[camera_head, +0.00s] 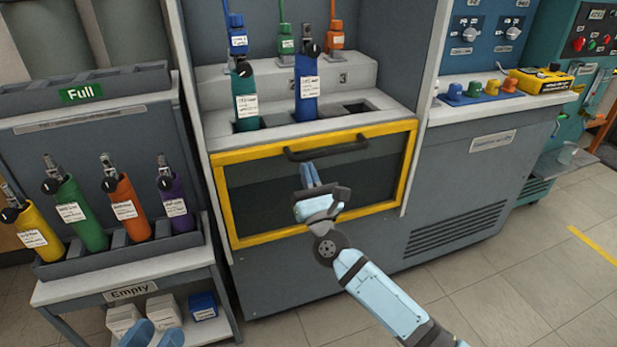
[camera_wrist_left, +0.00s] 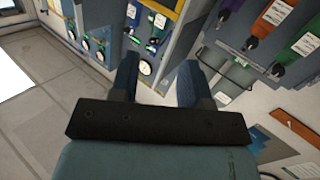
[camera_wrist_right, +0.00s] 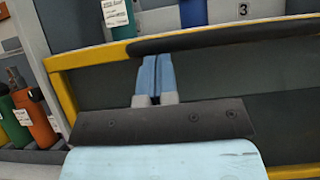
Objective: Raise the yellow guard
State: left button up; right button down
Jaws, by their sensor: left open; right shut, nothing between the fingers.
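The yellow guard (camera_head: 226,207) is a yellow frame around a dark see-through panel, lowered across the front of the middle bench. A dark bar handle (camera_head: 327,148) runs along its top edge; it also shows in the right wrist view (camera_wrist_right: 220,37). My right gripper (camera_head: 308,168) is shut and empty in front of the panel, its tips just below the left part of the handle. Whether they touch it I cannot tell. My left gripper (camera_head: 155,335) is open and empty at the bottom left edge, near the lower shelf of the left rack.
Green and blue cylinders (camera_head: 307,92) stand in slots above the guard. A rack at left holds several coloured cylinders (camera_head: 125,207), with small white and blue boxes (camera_head: 203,306) below. A control panel (camera_head: 485,35) is at right. The floor (camera_head: 520,270) at right is clear.

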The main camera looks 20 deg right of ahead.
aim_at(308, 159)
jog(key=shift+r, duration=0.1)
